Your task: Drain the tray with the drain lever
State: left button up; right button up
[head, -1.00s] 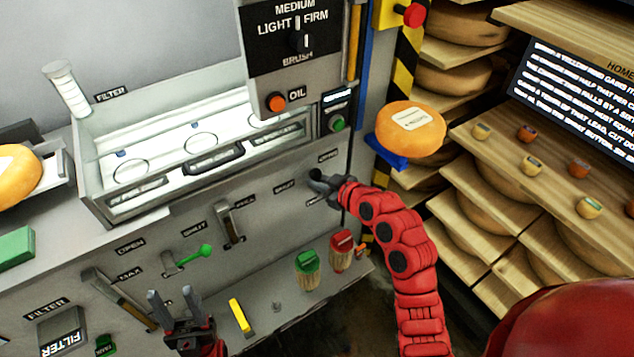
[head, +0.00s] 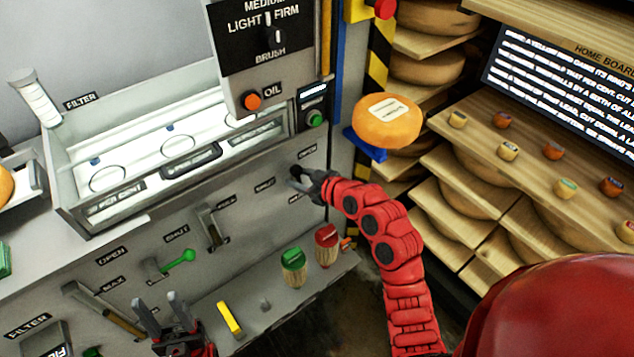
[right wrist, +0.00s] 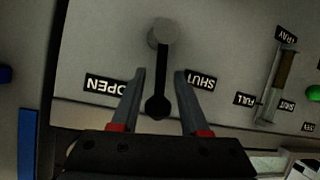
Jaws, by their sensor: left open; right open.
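The tray (head: 58,170) is a long clear-walled basin at the left, with a pale bright inside and ring outlines. On the panel below its right end is a dark lever. In the right wrist view the lever (right wrist: 162,70) runs from a round grey pivot to a black knob, between the upside-down labels OPEN and SHUT. My right gripper (head: 298,180) is at this lever and hides most of it in the head view. Its open fingers (right wrist: 157,85) stand either side of the lever, apart from it. My left gripper (head: 162,312) is open and empty, low in front of the panel.
A green-handled lever (head: 178,256) and a slotted slider (head: 213,228) sit on the same panel. A low shelf holds a green-topped brush (head: 293,262), a red-topped brush (head: 327,240) and a yellow block (head: 230,319). An orange cheese wheel (head: 388,122) stands at the right.

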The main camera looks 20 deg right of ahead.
jog(key=p+v, duration=0.5)
jog(key=v, duration=1.2)
jog(key=shift+f, duration=0.1)
